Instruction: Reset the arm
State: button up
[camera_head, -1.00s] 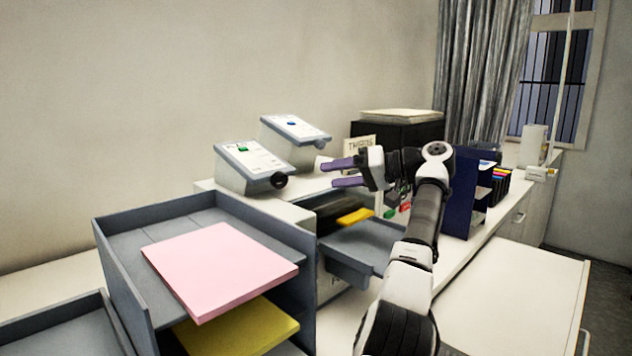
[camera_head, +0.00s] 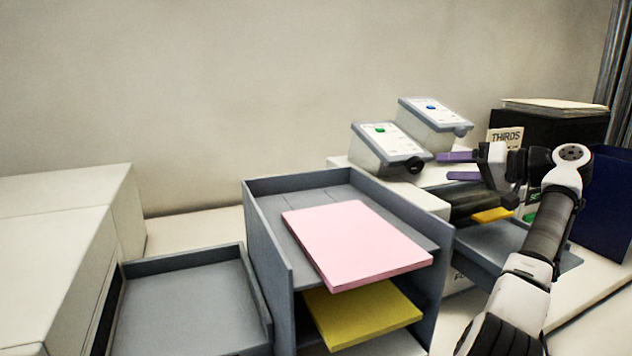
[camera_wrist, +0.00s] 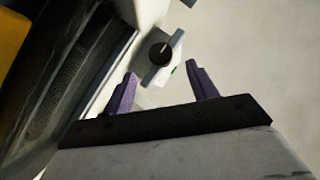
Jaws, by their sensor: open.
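My gripper (camera_head: 460,166) has purple fingers and is open with nothing between them. In the head view it points left, in front of the control boxes and above the machine with the grey output tray (camera_head: 492,247). In the wrist view my gripper (camera_wrist: 160,92) shows both fingers spread apart. Beyond them is a control box with a black knob (camera_wrist: 160,54) and a green button. My arm reaches up from the lower right and is bent at the wrist.
A grey shelf (camera_head: 268,240) holds a pink stack (camera_head: 355,243) above a yellow stack (camera_head: 362,312). An empty grey tray (camera_head: 185,305) lies to its left. Two control boxes (camera_head: 385,150) (camera_head: 432,120) stand behind. A yellow piece (camera_head: 492,215) lies by the output tray. A blue holder (camera_head: 605,205) is at right.

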aim_at(418, 167)
jog(key=p+x, duration=0.1)
jog(key=x, duration=0.6)
jog(key=shift+a+p, duration=0.1)
jog(key=shift+p, duration=0.25)
jog(key=shift+s, duration=0.1)
